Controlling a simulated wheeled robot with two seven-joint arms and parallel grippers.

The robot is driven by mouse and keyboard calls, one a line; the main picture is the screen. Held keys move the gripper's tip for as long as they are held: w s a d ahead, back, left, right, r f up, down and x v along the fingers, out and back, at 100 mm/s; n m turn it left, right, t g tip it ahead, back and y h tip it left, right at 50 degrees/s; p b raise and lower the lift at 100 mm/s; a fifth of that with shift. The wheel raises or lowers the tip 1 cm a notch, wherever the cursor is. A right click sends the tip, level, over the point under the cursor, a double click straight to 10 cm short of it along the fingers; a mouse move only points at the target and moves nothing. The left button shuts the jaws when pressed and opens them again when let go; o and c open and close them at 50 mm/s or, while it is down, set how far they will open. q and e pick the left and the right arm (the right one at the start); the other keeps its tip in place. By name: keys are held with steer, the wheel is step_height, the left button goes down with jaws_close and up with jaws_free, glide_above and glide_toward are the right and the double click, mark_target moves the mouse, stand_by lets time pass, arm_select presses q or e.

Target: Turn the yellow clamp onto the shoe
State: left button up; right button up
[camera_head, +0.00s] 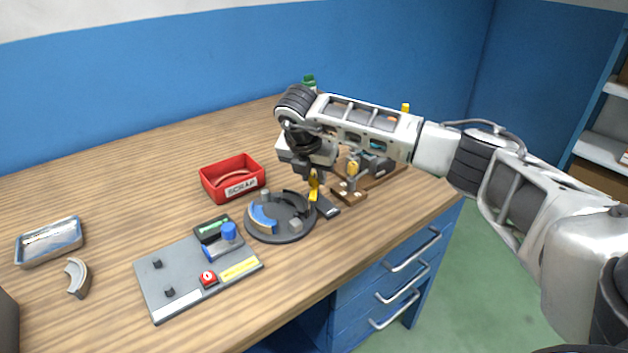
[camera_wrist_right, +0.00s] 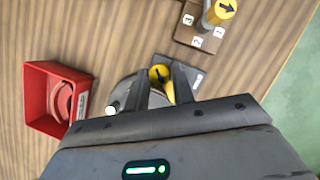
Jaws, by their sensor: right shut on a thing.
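The yellow clamp (camera_head: 313,190) stands at the right edge of the round dark plate (camera_head: 283,236) on the bench. My right gripper (camera_head: 314,176) reaches down over it and is shut on its top. In the right wrist view the clamp's round yellow head (camera_wrist_right: 160,75) with a dark arrow sits between my two fingers (camera_wrist_right: 166,88). A blue-and-grey curved shoe (camera_head: 261,219) lies on the plate's left side. A dark curved piece lies along its far right side, partly hidden. Whether the clamp touches a shoe cannot be told. My left gripper is not in view.
A red SCRAP box (camera_head: 232,179) holding a curved piece stands behind the plate. A grey panel (camera_head: 180,285) with a blue knob lies in front. A brown numbered block (camera_wrist_right: 201,42) with a yellow-topped knob is close to the right. A loose shoe (camera_head: 79,279) and metal tray (camera_head: 49,242) lie left.

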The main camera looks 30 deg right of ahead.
steer(key=m, duration=0.1)
steer(key=m+b, duration=0.1)
steer(key=m, duration=0.1)
steer(key=shift+w+g+h, duration=0.2)
steer(key=shift+g+h, duration=0.1)
steer(key=shift+g, duration=0.1)
steer(key=m+g, duration=0.1)
steer(key=m, duration=0.1)
steer(key=shift+r+m, duration=0.1)
steer(key=shift+m, duration=0.2)
steer(key=m+g, duration=0.1)
steer(key=m, duration=0.1)
steer(key=shift+w+m+b, duration=0.15)
steer(key=shift+m+b, duration=0.2)
steer(key=shift+m, duration=0.05)
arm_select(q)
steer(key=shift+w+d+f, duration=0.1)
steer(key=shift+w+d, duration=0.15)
arm_select(e)
steer(key=shift+m+g, duration=0.3)
steer(key=shift+m, duration=0.2)
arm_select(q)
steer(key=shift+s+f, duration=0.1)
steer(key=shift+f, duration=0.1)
arm_select(e)
steer(key=shift+r, duration=0.1)
steer(key=o, duration=1)
steer(key=shift+a, duration=0.1)
